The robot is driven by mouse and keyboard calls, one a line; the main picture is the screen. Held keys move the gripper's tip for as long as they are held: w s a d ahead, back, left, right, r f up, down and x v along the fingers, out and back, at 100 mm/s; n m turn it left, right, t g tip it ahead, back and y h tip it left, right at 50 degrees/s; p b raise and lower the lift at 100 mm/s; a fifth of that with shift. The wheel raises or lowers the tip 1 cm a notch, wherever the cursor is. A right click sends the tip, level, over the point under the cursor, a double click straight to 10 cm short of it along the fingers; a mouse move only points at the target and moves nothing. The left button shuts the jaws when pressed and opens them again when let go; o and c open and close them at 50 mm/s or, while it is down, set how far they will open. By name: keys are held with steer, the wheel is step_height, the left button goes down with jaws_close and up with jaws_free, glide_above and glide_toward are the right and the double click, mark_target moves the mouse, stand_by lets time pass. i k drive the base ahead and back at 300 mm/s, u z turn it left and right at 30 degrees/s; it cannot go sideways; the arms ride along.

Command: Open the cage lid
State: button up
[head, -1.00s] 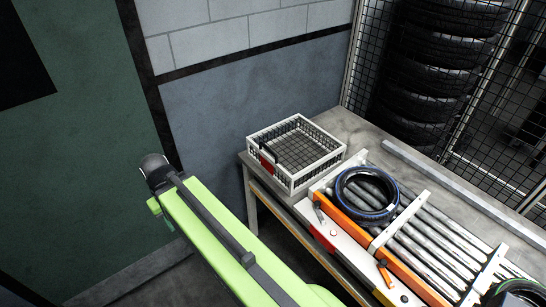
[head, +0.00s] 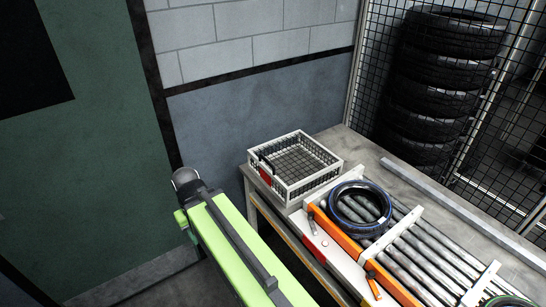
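The cage (head: 292,190) is a white-framed box with dark mesh sides, standing on the table in the middle of the head view. A red patch (head: 265,176) and a dark handle-like piece show on its left side. Dark mesh shows within the top frame; I cannot tell whether this is a shut lid or the floor of an open cage. My green arm reaches up from the bottom, left of the cage, and ends in a dark rounded joint. My gripper cannot be made out.
A roller conveyor (head: 425,245) with an orange rail (head: 345,237) lies right of the cage, bearing a blue-rimmed tyre (head: 360,208). The table (head: 375,158) meets a wall behind. A mesh fence and stacked tyres (head: 440,90) stand at the back right.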

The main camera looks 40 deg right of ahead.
mark_target(340, 162)
steer(key=i, duration=0.85)
steer(key=u, duration=0.05)
